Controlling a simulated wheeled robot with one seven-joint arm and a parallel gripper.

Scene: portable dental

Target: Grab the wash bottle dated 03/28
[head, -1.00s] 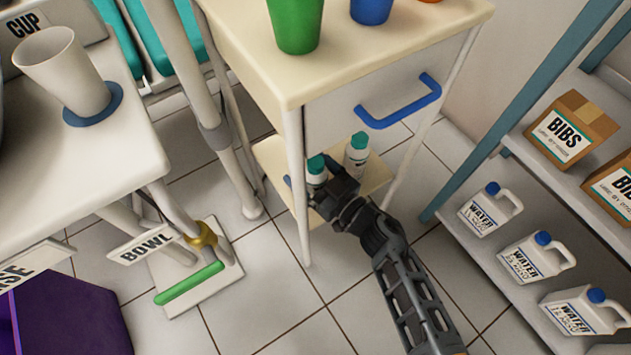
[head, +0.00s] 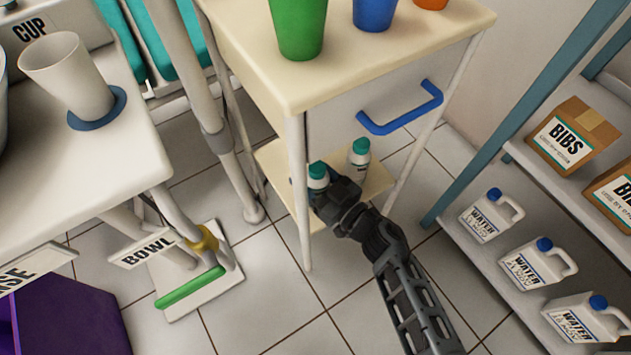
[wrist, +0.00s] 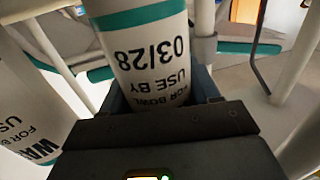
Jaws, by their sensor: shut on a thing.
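The wash bottle dated 03/28 (wrist: 150,55) is white with a teal band and fills the upper middle of the wrist view, its label upside down there. In the head view its teal cap and white shoulder (head: 317,178) show at the cart's lower shelf; the rest is hidden by my gripper. My gripper (head: 325,196) is shut on this bottle, which stands between the jaws (wrist: 155,105). A second white bottle with a teal cap (head: 359,155) is on the lower shelf to the right and behind; a similar bottle (wrist: 25,110) shows at left in the wrist view, its date not readable.
The cart's lower shelf (head: 378,182) lies under a drawer with a blue handle (head: 400,112); a front leg (head: 300,200) stands just left of my gripper. Cups, including a green one (head: 298,28), stand on top. A rack with water jugs (head: 538,262) is at right.

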